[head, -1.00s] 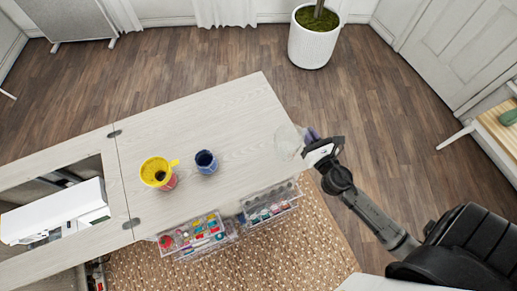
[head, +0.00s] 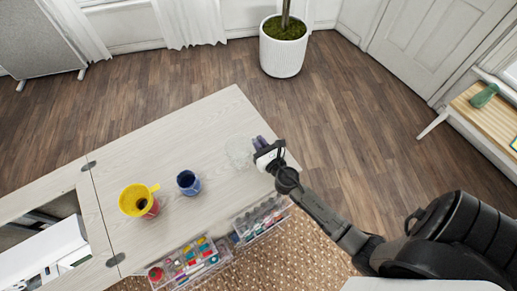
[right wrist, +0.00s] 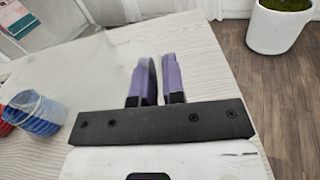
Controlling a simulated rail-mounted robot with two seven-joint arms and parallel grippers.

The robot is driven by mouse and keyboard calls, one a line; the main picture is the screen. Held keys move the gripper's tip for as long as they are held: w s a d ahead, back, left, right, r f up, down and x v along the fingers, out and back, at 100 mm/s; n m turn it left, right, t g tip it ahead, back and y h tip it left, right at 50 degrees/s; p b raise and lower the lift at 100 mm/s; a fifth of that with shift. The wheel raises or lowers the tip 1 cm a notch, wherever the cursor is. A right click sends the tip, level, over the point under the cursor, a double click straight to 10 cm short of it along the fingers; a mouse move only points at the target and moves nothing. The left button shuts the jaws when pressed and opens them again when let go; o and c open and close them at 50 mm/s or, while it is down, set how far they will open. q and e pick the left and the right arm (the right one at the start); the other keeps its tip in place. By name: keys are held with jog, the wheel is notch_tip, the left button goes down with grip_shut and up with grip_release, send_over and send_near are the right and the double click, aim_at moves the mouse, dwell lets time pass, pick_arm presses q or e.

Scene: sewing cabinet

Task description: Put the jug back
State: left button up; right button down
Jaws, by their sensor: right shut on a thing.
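A clear, nearly invisible jug (head: 238,151) shows over the right part of the pale table top. My right gripper (head: 262,143) is shut on it from its right side. In the right wrist view the purple fingers of the right gripper (right wrist: 162,78) are close together, with the faint clear jug (right wrist: 95,75) to their left. The part between the fingers is hard to make out. Whether the jug touches the table I cannot tell. My left gripper is not in view.
A blue cup (head: 188,183) and a yellow funnel (head: 133,199) on a reddish cup stand on the table (head: 200,125), left of the jug. Clear bins (head: 190,262) of sewing supplies hang along the front edge. The back of the table top is bare.

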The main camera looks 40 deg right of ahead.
aim_at(243, 152)
jog(key=shift+f+b, duration=1.9)
jog(key=shift+f, duration=0.2)
jog(key=shift+r, duration=0.1)
jog(key=shift+f, duration=0.2)
jog(key=c, duration=1.2)
grip_release()
jog(key=shift+r, duration=0.15)
